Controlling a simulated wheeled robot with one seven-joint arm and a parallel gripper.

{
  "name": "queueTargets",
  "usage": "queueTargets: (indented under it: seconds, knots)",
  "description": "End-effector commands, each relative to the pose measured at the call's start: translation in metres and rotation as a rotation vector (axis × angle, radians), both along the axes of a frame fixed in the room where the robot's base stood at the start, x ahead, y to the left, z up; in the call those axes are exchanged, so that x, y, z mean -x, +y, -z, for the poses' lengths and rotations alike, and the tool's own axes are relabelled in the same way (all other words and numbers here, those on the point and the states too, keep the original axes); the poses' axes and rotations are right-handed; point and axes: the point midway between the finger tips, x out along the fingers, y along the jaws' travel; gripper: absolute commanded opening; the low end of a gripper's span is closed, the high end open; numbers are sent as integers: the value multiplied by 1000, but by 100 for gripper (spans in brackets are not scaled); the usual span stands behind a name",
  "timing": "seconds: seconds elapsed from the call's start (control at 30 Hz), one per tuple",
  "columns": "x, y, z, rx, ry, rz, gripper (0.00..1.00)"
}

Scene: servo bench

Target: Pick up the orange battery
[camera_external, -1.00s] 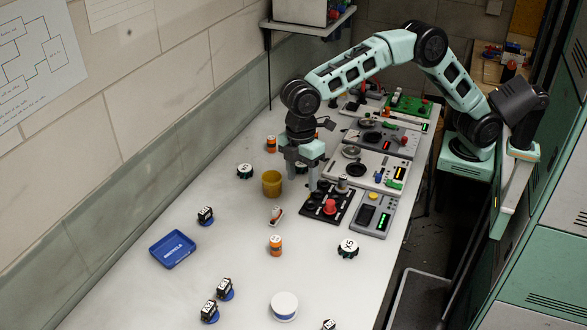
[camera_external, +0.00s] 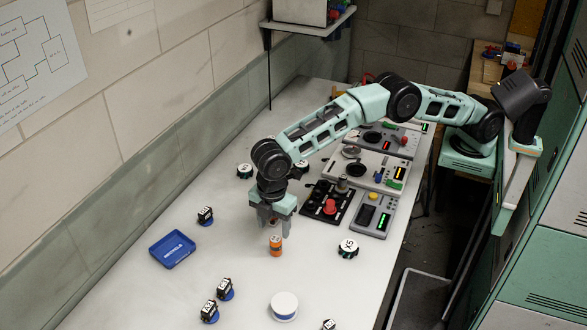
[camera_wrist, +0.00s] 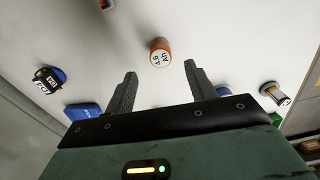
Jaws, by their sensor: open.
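The orange battery (camera_external: 276,245) stands upright on the white bench, just below my gripper in the outside view. In the wrist view the orange battery (camera_wrist: 160,50) shows a white top with dark print and lies beyond the fingertips, midway between them. My gripper (camera_external: 275,228) points down above and slightly behind the battery. Its two fingers (camera_wrist: 160,70) are spread apart with nothing between them. No contact with the battery shows.
A blue tray (camera_external: 172,250) lies to the left. Small servos (camera_external: 206,215) on blue discs stand left and front. A round white container (camera_external: 284,306) is in front, a black round part (camera_external: 348,248) to the right. Control panels (camera_external: 371,212) line the right edge.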

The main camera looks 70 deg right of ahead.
Motion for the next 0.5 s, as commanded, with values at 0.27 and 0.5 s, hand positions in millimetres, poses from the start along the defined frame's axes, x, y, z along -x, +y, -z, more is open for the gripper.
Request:
queueTargets:
  seconds: [0.27,0.5]
  knots:
    - [0,0,30,-1,-1,1,55]
    - [2,-3,56,2,1,0,55]
